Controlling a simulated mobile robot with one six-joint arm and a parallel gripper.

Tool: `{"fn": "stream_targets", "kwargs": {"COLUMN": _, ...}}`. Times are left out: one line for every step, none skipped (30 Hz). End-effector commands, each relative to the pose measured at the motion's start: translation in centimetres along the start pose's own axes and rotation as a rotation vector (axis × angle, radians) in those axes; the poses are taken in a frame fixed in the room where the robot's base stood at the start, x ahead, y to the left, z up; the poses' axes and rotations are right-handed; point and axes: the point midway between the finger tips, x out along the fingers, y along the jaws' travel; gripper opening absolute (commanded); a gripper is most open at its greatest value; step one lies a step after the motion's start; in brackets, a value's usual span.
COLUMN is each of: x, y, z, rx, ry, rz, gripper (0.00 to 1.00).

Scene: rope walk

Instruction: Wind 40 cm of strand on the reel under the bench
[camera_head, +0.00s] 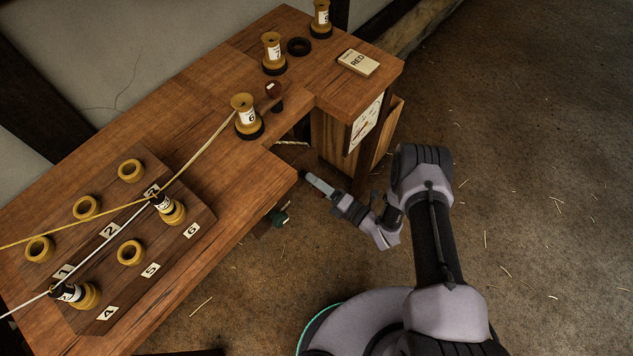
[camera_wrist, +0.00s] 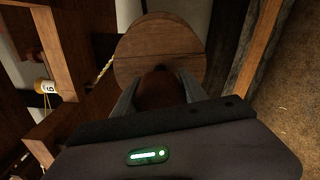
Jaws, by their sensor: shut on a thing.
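In the wrist view a round wooden reel (camera_wrist: 160,45) fills the upper middle, its flat face toward me. My gripper (camera_wrist: 157,82) is shut on a dark brown handle (camera_wrist: 157,90) in front of the reel's lower part. A piece of pale twisted strand (camera_wrist: 105,66) runs at the reel's left side. In the head view my gripper (camera_head: 308,178) reaches in at the bench's front edge, and the reel is hidden there. The bench (camera_head: 225,160) carries a yellow strand (camera_head: 205,143) running from the spool marked 6 (camera_head: 246,113) across the peg board.
The board (camera_head: 190,245) holds several yellow rings and two labelled spools. A dial (camera_head: 365,124) faces the right end. The floor (camera_head: 530,190) is clear except straw.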

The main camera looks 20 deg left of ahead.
Motion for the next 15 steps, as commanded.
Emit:
{"fn": "stream_targets", "kwargs": {"x": -0.06, "y": -0.05, "z": -0.1, "rx": 0.041, "ry": 0.0, "rz": -0.002, "gripper": 0.1}}
{"fn": "stream_targets", "kwargs": {"x": -0.06, "y": -0.05, "z": -0.1, "rx": 0.07, "ry": 0.0, "rz": -0.002, "gripper": 0.1}}
{"fn": "stream_targets", "kwargs": {"x": -0.06, "y": -0.06, "z": -0.1, "rx": 0.108, "ry": 0.0, "rz": -0.002, "gripper": 0.1}}
{"fn": "stream_targets", "kwargs": {"x": -0.06, "y": -0.06, "z": -0.1, "rx": 0.136, "ry": 0.0, "rz": -0.002, "gripper": 0.1}}
{"fn": "stream_targets", "kwargs": {"x": -0.06, "y": -0.06, "z": -0.11, "rx": 0.165, "ry": 0.0, "rz": -0.002, "gripper": 0.1}}
{"fn": "stream_targets", "kwargs": {"x": -0.06, "y": -0.06, "z": -0.11, "rx": 0.203, "ry": 0.0, "rz": -0.002, "gripper": 0.1}}
{"fn": "stream_targets", "kwargs": {"x": -0.06, "y": -0.06, "z": -0.11, "rx": 0.231, "ry": 0.0, "rz": -0.002, "gripper": 0.1}}
{"fn": "stream_targets", "kwargs": {"x": -0.06, "y": -0.06, "z": -0.11, "rx": 0.26, "ry": 0.0, "rz": -0.002, "gripper": 0.1}}
{"fn": "stream_targets", "kwargs": {"x": -0.06, "y": -0.06, "z": -0.11, "rx": 0.298, "ry": 0.0, "rz": -0.002, "gripper": 0.1}}
{"fn": "stream_targets", "kwargs": {"x": -0.06, "y": -0.07, "z": -0.12, "rx": 0.326, "ry": 0.0, "rz": -0.002, "gripper": 0.1}}
{"fn": "stream_targets", "kwargs": {"x": -0.07, "y": -0.07, "z": -0.12, "rx": 0.355, "ry": 0.0, "rz": -0.002, "gripper": 0.1}}
{"fn": "stream_targets", "kwargs": {"x": -0.06, "y": -0.07, "z": -0.12, "rx": 0.393, "ry": 0.0, "rz": -0.002, "gripper": 0.1}}
{"fn": "stream_targets", "kwargs": {"x": -0.07, "y": -0.07, "z": -0.12, "rx": 0.421, "ry": 0.0, "rz": -0.002, "gripper": 0.1}}
{"fn": "stream_targets", "kwargs": {"x": -0.07, "y": -0.07, "z": -0.12, "rx": 0.45, "ry": 0.0, "rz": -0.002, "gripper": 0.1}}
{"fn": "stream_targets", "kwargs": {"x": -0.07, "y": -0.07, "z": -0.12, "rx": 0.488, "ry": 0.0, "rz": -0.002, "gripper": 0.1}}
